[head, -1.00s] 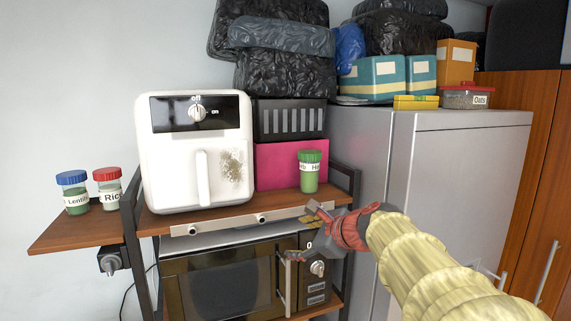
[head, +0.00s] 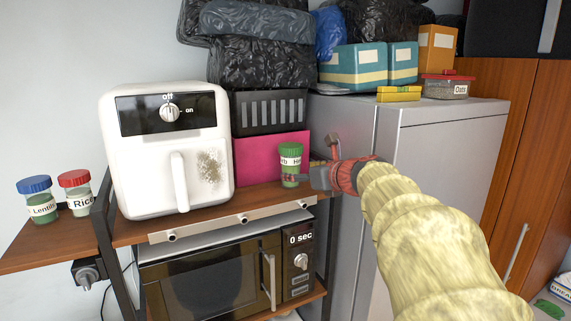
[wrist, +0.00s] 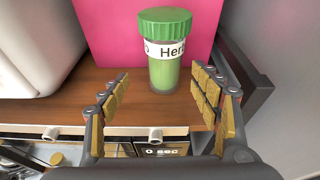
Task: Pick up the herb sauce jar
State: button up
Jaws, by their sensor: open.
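The herb sauce jar (head: 290,165) has a green lid, a white label reading "Herb" and green contents. It stands upright on the wooden shelf, in front of a pink panel, to the right of the white air fryer. In the wrist view the jar (wrist: 166,50) is upright just beyond the fingertips, between their lines and right of centre. My gripper (wrist: 160,95) is open and empty, its two padded fingers spread. In the head view my gripper (head: 312,178) is beside the jar's right side, at shelf height; its fingers are hard to make out there.
The air fryer (head: 172,150) stands left of the jar. The pink panel (head: 262,158) is close behind it. The fridge (head: 365,140) rises at the right. A microwave (head: 215,280) sits below. Lentil (head: 38,200) and rice (head: 77,193) jars stand on the far-left shelf.

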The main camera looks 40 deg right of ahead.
aim_at(295, 169)
jog(key=shift+w+d, duration=0.25)
jog(key=shift+w, duration=0.2)
jog(key=shift+w+d, duration=0.2)
jog(key=shift+w, duration=0.25)
jog(key=x, duration=0.6)
jog(key=shift+w+d+f, duration=0.1)
jog(key=shift+w+d, duration=0.05)
jog(key=shift+d, duration=0.1)
jog(key=shift+a, duration=0.1)
jog(key=shift+c, duration=2)
jog(key=c, duration=1.2)
